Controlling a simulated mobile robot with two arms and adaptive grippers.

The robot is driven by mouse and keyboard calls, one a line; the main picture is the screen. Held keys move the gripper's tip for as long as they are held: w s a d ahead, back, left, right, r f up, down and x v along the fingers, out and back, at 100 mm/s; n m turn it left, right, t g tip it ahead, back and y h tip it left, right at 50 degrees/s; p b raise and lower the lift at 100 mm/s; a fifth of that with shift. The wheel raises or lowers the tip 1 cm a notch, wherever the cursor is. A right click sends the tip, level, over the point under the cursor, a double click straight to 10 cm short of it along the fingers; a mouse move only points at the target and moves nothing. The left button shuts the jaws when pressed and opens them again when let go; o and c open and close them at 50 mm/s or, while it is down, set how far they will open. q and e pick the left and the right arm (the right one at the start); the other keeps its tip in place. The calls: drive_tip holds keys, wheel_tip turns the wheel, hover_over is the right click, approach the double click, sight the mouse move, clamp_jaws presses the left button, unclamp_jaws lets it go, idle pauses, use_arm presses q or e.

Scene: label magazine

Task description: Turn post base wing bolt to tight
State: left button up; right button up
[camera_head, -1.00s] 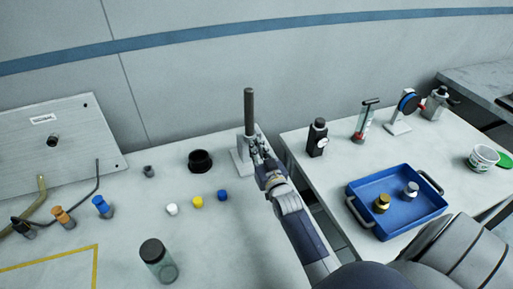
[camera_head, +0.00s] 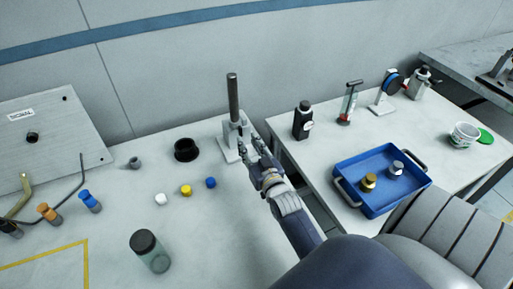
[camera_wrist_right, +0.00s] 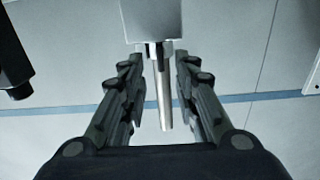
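The post base (camera_head: 228,152) is a light grey block on a flat foot near the back right of the left table. A dark grey post (camera_head: 233,95) stands upright in it. My right gripper (camera_head: 250,143) is just to the right of the base, fingers pointing towards it. In the wrist view its fingers (camera_wrist_right: 160,62) are apart, with the pale block (camera_wrist_right: 165,18) beyond the tips. Contact is not visible. My left gripper is out of view.
A black cup (camera_head: 186,150) and small white, yellow and blue caps (camera_head: 186,190) lie left of the base. A jar (camera_head: 151,252) stands in front. A blue tray (camera_head: 378,208) and a black bottle (camera_head: 302,120) are on the right table. A gap separates the tables.

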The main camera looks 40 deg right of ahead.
drive_tip(key=v, duration=0.6)
drive_tip(key=shift+s, duration=0.25)
drive_tip(key=shift+r, duration=0.1)
